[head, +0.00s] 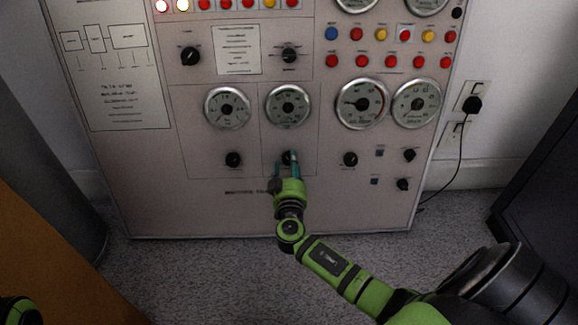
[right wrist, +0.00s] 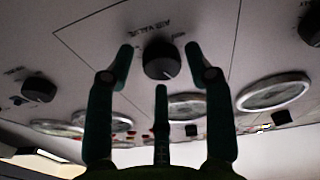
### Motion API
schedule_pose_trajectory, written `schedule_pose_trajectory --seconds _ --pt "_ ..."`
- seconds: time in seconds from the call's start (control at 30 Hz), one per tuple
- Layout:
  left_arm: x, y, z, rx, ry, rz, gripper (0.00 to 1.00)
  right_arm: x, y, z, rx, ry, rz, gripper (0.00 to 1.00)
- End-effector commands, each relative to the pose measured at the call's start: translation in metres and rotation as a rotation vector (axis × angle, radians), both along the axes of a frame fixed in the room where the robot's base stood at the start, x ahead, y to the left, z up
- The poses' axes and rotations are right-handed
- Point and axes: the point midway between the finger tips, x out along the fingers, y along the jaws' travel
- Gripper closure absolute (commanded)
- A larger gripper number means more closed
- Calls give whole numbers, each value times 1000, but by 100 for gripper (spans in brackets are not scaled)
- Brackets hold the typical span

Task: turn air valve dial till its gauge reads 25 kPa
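The air valve dial (right wrist: 161,60) is a black round knob with a white mark, labelled "AIR VALVE" on the panel in the right wrist view. In the head view the dial (head: 287,158) is partly hidden by my right gripper's fingers. My right gripper (head: 288,160) reaches up to it from below. In the right wrist view its fingers (right wrist: 165,65) stand apart on either side of the dial, with visible gaps, and a third finger is below it. The round gauge (head: 289,106) is straight above the dial; its reading is too small to tell.
The grey panel (head: 150,190) carries other knobs close by, at left (head: 233,159) and right (head: 350,159), plus more gauges and coloured buttons. A wall socket with a black plug (head: 473,104) is at right. The carpet (head: 200,270) before the panel is clear.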

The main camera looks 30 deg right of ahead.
Motion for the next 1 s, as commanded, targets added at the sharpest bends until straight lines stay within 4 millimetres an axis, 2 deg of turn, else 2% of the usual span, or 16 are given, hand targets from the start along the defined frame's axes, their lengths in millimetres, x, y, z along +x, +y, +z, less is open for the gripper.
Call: schedule_pose_trajectory --seconds 0.3,0.43,0.8,1.0 --pt "2 2 -3 -9 12 -1 100 0 1 1 0 -4 0 40" --pt "1 1 -2 -8 11 -1 100 -8 6 1 2 -3 1 40" --pt "1 1 -2 -5 9 -1 100 -71 47 0 2 0 2 40" --pt "2 1 -2 -5 9 -1 100 -94 61 0 1 -1 0 40"
